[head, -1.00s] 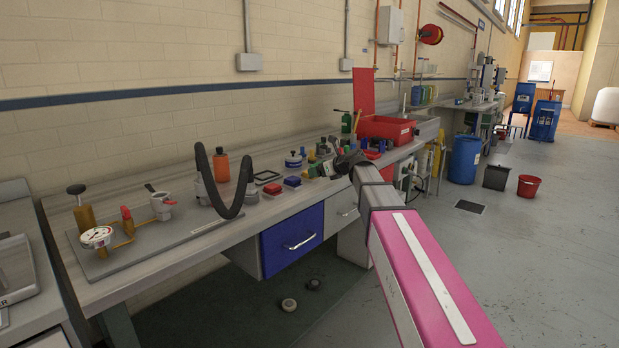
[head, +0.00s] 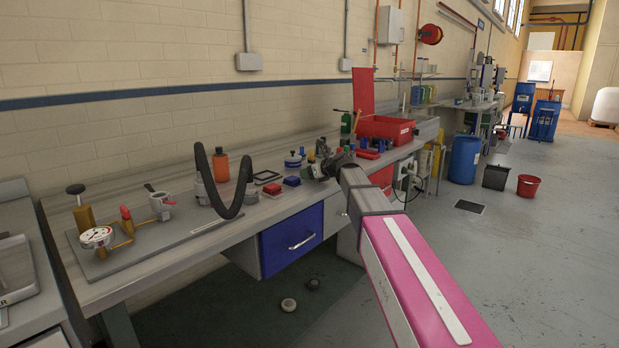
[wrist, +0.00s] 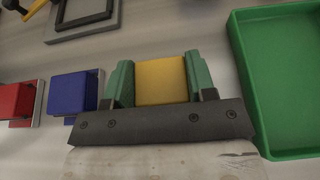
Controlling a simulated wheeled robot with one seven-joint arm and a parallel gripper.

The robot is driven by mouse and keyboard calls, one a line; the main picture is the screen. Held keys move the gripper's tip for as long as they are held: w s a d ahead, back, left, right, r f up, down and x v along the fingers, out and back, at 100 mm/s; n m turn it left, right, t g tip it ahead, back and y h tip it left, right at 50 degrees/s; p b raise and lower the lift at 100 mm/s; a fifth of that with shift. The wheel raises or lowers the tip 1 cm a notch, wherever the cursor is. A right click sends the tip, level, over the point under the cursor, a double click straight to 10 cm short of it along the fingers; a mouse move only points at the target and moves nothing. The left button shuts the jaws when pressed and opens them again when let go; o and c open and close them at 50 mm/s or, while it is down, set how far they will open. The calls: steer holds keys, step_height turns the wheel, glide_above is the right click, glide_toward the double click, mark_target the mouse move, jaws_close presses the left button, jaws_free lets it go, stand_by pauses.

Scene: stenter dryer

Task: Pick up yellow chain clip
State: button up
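The yellow chain clip (wrist: 161,80) shows in the wrist view as a yellow block between the two green-padded fingers of my gripper (wrist: 162,84). The fingers stand on its left and right sides with no clear gap. I cannot tell whether they press on it or only straddle it. The clip's base is hidden. In the head view my gripper (head: 322,168) is low over the workbench, and I cannot make out the clip there.
In the wrist view a blue block (wrist: 70,92) and a red block (wrist: 16,101) lie to the left, and a green tray (wrist: 282,80) is close on the right. In the head view a red bin (head: 386,129) stands farther along the workbench (head: 150,270).

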steer(key=shift+r, duration=0.1)
steer(key=shift+r, duration=0.5)
step_height(320, 180, up, 2)
steer(key=shift+r, duration=0.15)
steer(key=s+d+r, duration=0.4)
steer(key=s+r, duration=0.3)
steer(key=s, duration=0.3)
steer(key=s+d+f, duration=0.7)
steer(key=d+f, duration=0.3)
steer(key=f, duration=0.2)
steer(key=s+d+f, duration=0.7)
steer(key=d+f, duration=0.4)
steer(key=shift+s+f, duration=0.35)
steer(key=shift+s, duration=0.05)
